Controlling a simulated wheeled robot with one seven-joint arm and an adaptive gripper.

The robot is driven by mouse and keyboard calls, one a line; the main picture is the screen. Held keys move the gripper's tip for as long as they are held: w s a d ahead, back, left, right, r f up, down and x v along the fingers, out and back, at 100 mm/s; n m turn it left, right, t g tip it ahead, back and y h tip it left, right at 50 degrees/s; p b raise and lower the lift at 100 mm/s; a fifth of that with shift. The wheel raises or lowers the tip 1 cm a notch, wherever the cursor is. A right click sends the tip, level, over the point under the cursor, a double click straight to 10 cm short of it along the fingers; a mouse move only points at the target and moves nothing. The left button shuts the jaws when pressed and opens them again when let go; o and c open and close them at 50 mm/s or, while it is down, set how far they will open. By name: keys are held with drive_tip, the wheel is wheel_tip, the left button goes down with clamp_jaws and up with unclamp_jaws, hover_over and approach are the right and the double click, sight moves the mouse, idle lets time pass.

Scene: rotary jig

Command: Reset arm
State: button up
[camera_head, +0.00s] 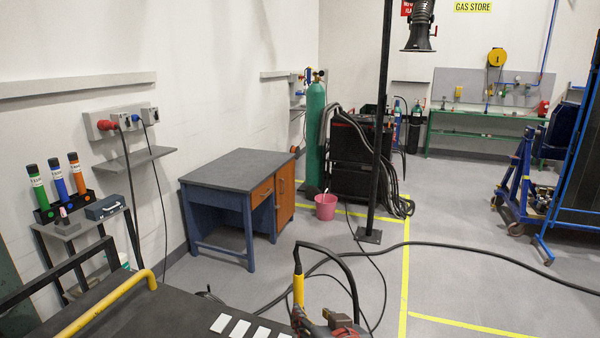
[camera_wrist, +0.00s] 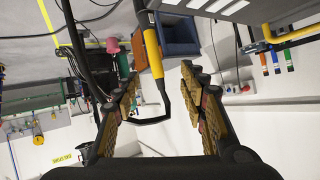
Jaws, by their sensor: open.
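My gripper (camera_wrist: 160,76) is open in the wrist view, with its two padded fingers well apart. A yellow tool with a bent black neck (camera_wrist: 153,52) shows between the fingers in that view; I cannot tell its distance from them, and the fingers are not closed on it. The yellow tool also shows at the bottom middle of the head view (camera_head: 298,286), upright, near the dark bench's right end.
The dark bench (camera_head: 165,312) with a yellow rail (camera_head: 105,300) fills the lower left. A blue desk (camera_head: 235,185), pink bucket (camera_head: 325,206) and black post (camera_head: 378,150) stand beyond. Cables cross the floor. Open floor (camera_head: 475,280) lies at right.

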drive_tip(key=s+d+g+h, duration=0.1)
drive_tip(key=s+d+g, duration=0.2)
drive_tip(key=s+d, duration=0.5)
drive_tip(key=s+d+f+m+g+h, duration=0.1)
drive_tip(key=s+d+g+h, duration=0.1)
drive_tip(key=s+d, duration=0.6)
drive_tip(key=s+g, duration=0.1)
drive_tip(key=s, duration=0.4)
drive_tip(key=shift+s+f+h, duration=0.15)
drive_tip(key=shift+f+h, duration=0.1)
drive_tip(key=shift+h, duration=0.05)
drive_tip(key=shift+c, duration=0.2)
drive_tip(key=shift+c, duration=0.7)
